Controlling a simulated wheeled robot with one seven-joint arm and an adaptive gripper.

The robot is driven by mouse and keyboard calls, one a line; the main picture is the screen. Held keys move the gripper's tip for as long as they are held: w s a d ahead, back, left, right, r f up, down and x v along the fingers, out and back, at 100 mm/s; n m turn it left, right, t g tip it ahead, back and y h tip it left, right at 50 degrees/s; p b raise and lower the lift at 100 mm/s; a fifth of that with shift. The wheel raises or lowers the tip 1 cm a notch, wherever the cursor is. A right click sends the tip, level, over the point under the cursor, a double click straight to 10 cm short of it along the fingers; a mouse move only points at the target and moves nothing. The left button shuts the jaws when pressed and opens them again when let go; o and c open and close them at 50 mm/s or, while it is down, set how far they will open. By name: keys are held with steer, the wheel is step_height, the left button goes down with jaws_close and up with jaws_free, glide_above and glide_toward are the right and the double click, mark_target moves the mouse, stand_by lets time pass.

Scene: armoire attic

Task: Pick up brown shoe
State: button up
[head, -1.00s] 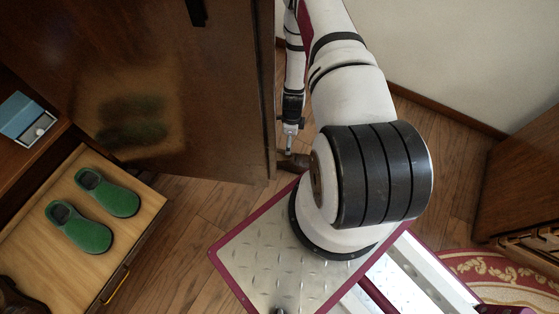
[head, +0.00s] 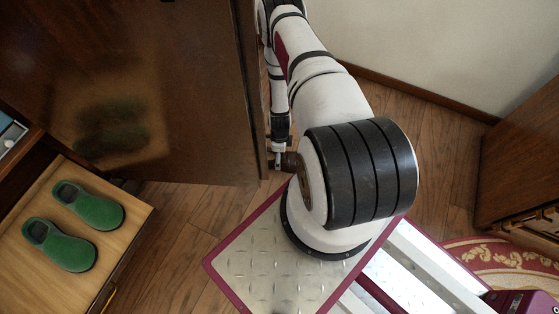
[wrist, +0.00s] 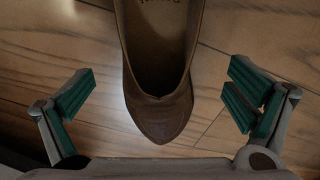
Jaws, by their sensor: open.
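The brown shoe (wrist: 158,100) lies on the wooden floor in the wrist view, toe toward the bottom and its opening toward the top, where the heel is cut off. My gripper (wrist: 163,95) is open, with one green-padded finger on each side of the shoe and gaps between pads and shoe. In the head view the shoe (head: 290,161) is a small brown shape beside the armoire door's edge, partly hidden by my arm. My gripper (head: 277,162) is small there, at the shoe's left end.
The brown armoire door (head: 200,90) stands close left of my arm. Green slippers (head: 88,205) lie on an open wooden drawer (head: 50,285) at lower left. A pale wall (head: 430,40) is behind, and a wooden cabinet (head: 520,170) stands at right. Some floor (head: 430,130) is clear.

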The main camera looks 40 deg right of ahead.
steer(key=shift+s+a+f+b, duration=0.1)
steer(key=shift+f+b, duration=0.9)
steer(key=shift+f, duration=0.95)
steer(key=c, duration=1.7)
